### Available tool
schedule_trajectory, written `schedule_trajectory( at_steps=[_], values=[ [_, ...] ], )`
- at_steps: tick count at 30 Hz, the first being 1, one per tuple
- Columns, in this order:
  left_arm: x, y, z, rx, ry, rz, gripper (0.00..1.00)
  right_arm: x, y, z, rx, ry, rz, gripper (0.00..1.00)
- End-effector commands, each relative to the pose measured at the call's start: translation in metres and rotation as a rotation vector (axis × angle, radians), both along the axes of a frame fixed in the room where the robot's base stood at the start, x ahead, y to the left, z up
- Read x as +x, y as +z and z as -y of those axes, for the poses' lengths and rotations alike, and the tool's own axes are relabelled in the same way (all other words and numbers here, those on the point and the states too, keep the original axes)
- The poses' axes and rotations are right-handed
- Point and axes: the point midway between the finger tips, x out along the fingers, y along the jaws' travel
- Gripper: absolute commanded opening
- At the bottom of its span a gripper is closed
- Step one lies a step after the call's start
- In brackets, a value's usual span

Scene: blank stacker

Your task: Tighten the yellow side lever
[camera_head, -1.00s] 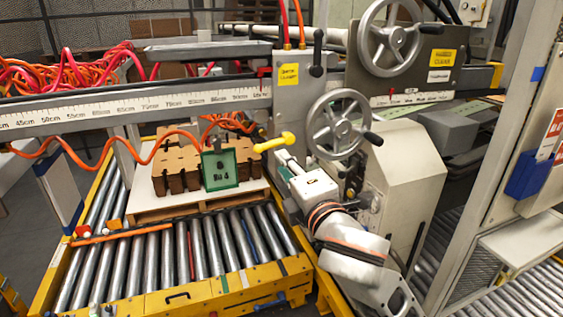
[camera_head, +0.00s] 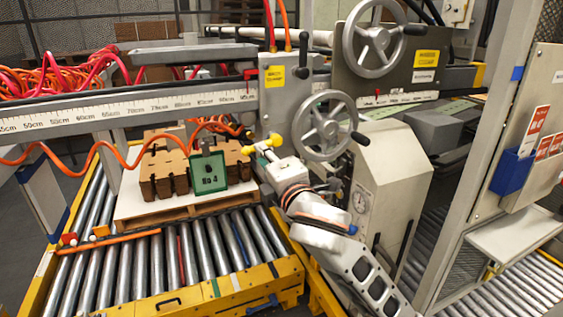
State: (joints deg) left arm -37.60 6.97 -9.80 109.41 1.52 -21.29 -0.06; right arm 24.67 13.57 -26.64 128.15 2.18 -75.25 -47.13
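The yellow side lever (camera_head: 262,145) sticks out from the side of the grey machine head, left of the lower handwheel, roughly level with a slight tilt. My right gripper (camera_head: 267,161) reaches up from the lower right, with its finger end just below the lever. It looks very close, but I cannot tell whether it touches. The fingers are small and partly hidden by the gripper body, so their opening does not show. My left gripper is not in view.
The lower handwheel (camera_head: 324,126) stands just right of the lever. An orange hose (camera_head: 110,150) hangs nearby. The grey cabinet (camera_head: 392,180) is right of my arm.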

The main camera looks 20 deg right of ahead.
Motion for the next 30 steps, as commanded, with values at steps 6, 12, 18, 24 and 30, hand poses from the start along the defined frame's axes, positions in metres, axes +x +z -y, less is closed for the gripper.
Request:
schedule_trajectory(
  at_steps=[6, 12, 18, 24, 30],
  values=[
    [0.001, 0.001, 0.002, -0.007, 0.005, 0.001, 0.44, 0.014, 0.0, 0.0, 0.0, -0.001, 0.0, 0.19],
    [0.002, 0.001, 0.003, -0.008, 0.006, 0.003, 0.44, 0.027, 0.001, -0.001, 0.0, -0.001, 0.001, 0.19],
    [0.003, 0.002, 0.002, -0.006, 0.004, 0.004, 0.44, 0.039, 0.001, -0.001, 0.0, -0.001, 0.001, 0.19],
    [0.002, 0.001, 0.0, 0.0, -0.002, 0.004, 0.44, 0.041, -0.011, 0.003, -0.216, -0.001, 0.007, 0.19],
    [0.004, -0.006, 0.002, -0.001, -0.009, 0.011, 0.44, 0.041, -0.022, 0.007, -0.405, -0.002, 0.015, 0.19]
  ],
)
